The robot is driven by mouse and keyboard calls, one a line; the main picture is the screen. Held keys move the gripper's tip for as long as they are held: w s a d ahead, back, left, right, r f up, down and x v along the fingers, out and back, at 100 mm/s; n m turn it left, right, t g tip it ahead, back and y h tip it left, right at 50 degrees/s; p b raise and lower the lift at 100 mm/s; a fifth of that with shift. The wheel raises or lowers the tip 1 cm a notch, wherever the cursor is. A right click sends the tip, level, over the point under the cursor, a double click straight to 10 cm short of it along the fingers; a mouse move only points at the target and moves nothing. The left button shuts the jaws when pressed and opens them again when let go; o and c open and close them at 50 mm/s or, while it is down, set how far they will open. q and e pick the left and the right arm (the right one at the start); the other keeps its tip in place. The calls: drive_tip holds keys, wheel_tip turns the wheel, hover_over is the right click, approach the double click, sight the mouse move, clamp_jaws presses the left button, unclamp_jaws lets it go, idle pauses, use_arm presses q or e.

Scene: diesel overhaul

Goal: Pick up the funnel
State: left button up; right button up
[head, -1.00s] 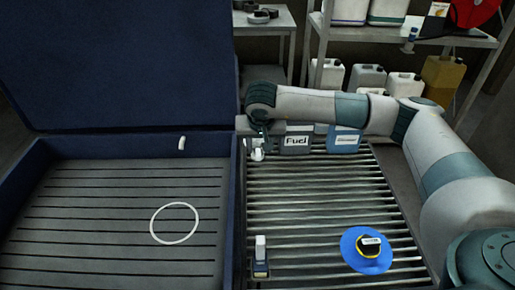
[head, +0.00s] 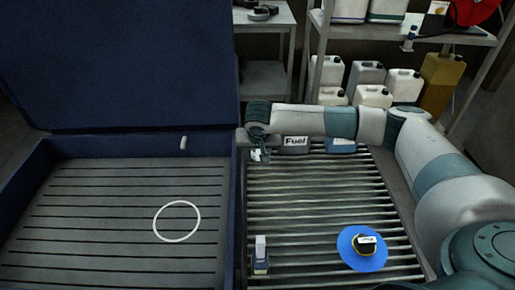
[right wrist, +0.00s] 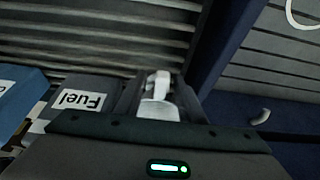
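A small white piece (head: 257,155), which looks like the funnel, stands at the far left of the slatted rack, beside the blue case wall. Its narrow part and wider part show in the right wrist view (right wrist: 160,97). My right gripper (head: 254,150) points down over it, its dark fingers apart on either side of the white piece (right wrist: 158,108). Contact cannot be made out. The gripper hides part of the piece in the head view. My left gripper is not in view.
A grey "Fuel" container (head: 295,145) and a blue container (head: 341,146) stand just right of my right gripper. A blue disc (head: 350,262) and a small white-topped bottle (head: 260,262) are nearer on the rack. The open case (head: 100,215) at left holds a white ring (head: 177,238).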

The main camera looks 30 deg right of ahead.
drive_tip(key=shift+c, duration=0.6)
clamp_jaws()
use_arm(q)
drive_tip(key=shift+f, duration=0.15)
use_arm(e)
drive_tip(key=shift+r, duration=0.15)
